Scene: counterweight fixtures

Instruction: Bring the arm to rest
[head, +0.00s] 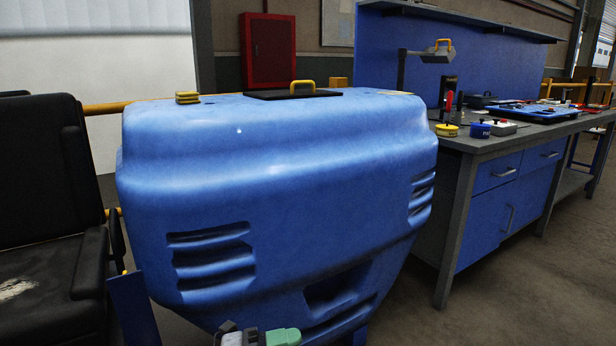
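A large blue counterweight body (290,170) fills the middle of the head view, with dark slots on its lower left, right and front. On its top lies a black plate (262,96) with a yellow handle (302,86). A small yellow stacked piece (187,97) sits on top at the left. A grey, white and green part shows at the bottom edge, in front of the blue body; it looks like part of one of my arms, but I cannot tell which. No gripper fingers can be made out, and both grippers appear to be outside the view.
A black seat (45,170) stands close at the left. The floor in front of the bench is clear.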

